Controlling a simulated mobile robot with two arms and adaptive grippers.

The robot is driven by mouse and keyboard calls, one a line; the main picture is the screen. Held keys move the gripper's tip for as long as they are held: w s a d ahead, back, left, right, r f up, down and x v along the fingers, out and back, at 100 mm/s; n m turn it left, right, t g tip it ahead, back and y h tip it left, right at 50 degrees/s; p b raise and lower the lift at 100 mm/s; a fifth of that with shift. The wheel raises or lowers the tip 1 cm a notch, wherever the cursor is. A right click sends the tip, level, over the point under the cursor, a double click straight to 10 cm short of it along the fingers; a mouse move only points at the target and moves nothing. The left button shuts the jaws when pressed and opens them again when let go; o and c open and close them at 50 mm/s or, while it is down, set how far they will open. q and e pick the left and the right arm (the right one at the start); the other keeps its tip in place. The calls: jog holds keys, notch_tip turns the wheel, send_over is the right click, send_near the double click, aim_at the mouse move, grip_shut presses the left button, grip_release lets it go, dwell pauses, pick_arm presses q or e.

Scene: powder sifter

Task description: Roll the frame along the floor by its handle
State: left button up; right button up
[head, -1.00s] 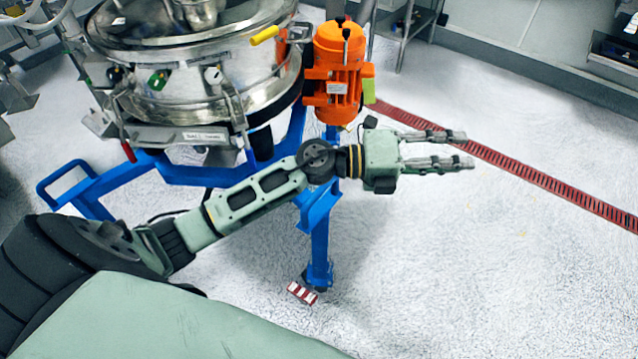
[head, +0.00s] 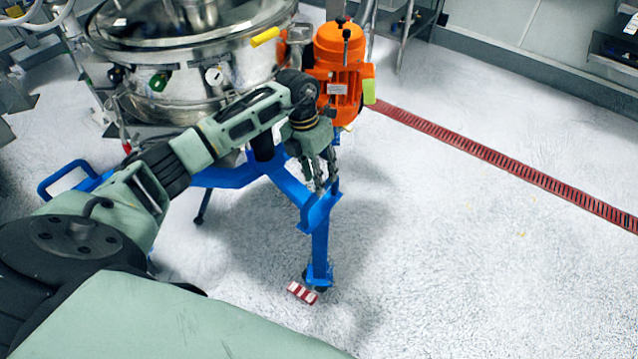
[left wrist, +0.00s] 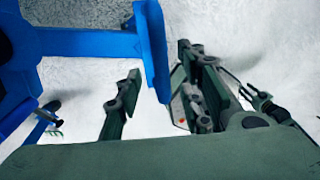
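The blue frame (head: 235,176) stands on the floor under the steel sifter (head: 185,92). One leg (head: 320,250) comes down to a caster (head: 303,293) with red and white marks. A blue handle-like loop (head: 62,182) sticks out at the frame's left. My left gripper (head: 326,186) points down at the top of the near leg, below the orange motor. In the left wrist view its fingers (left wrist: 158,98) are apart, with a blue bar (left wrist: 152,50) showing between them. I cannot tell whether they touch it. My right gripper is out of view.
The orange motor (head: 338,75) is right above my left gripper. A red floor drain (head: 500,160) runs across the right side. The white floor (head: 470,270) at the right is clear. A metal stand (head: 408,35) is at the back.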

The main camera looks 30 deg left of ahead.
pick_arm(q)
jog(key=shift+d+f, duration=0.2)
jog(key=shift+f, duration=0.75)
jog(key=shift+d+f, duration=0.2)
jog(key=shift+f, duration=0.7)
grip_shut()
